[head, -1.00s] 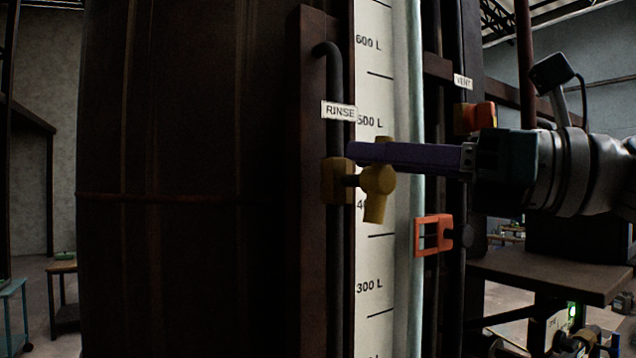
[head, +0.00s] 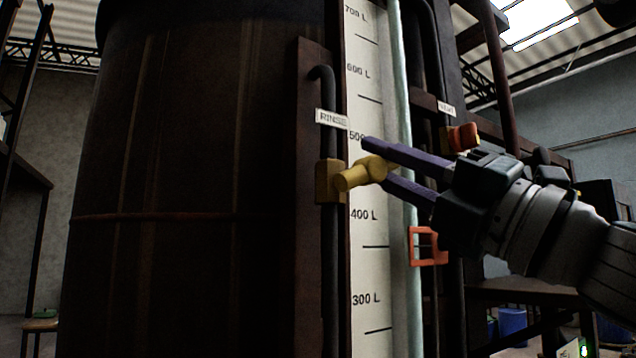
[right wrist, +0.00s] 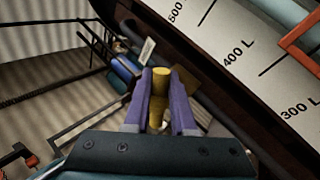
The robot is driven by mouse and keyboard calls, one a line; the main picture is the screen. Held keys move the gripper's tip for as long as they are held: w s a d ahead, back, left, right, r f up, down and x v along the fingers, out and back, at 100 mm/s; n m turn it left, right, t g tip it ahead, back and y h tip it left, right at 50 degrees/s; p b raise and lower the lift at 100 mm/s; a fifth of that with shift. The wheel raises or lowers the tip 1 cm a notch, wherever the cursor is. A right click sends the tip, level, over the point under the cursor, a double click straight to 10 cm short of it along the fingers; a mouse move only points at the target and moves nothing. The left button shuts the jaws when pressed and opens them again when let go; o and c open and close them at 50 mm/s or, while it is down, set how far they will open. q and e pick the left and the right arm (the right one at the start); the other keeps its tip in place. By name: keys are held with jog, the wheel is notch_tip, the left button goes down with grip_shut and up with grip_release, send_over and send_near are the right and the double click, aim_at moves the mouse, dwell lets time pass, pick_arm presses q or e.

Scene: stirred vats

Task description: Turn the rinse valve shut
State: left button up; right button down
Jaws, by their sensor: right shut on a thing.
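The rinse valve is a yellow body (head: 329,182) on a dark vertical pipe, under a white RINSE label (head: 332,119). In the right wrist view the yellow handle (right wrist: 161,80) lies between the two purple fingers. Part of the handle is hidden by the fingers. My left gripper is not in view.
A large dark vat (head: 180,170) fills the left. A white litre scale (head: 370,280) stands behind the gripper. An orange frame (head: 428,246) on the scale tube and a red-orange vent valve (head: 462,137) are close to my right arm.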

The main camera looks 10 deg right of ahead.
jog(key=m+t+h, duration=0.1)
jog(key=m+h, duration=0.1)
jog(key=m, duration=0.1)
jog(key=m+t+h, duration=0.1)
jog(key=m+h, duration=0.1)
jog(key=m, duration=0.1)
jog(key=f+m+t+h, duration=0.1)
jog(key=m+t, duration=0.1)
jog(key=shift+d+m+h+b, duration=0.15)
jog(key=shift+m+h+b, duration=0.2)
jog(key=shift+m+h, duration=0.05)
jog(key=shift+m, duration=0.3)
jog(key=c, duration=0.8)
grip_release()
jog(key=shift+o, duration=0.2)
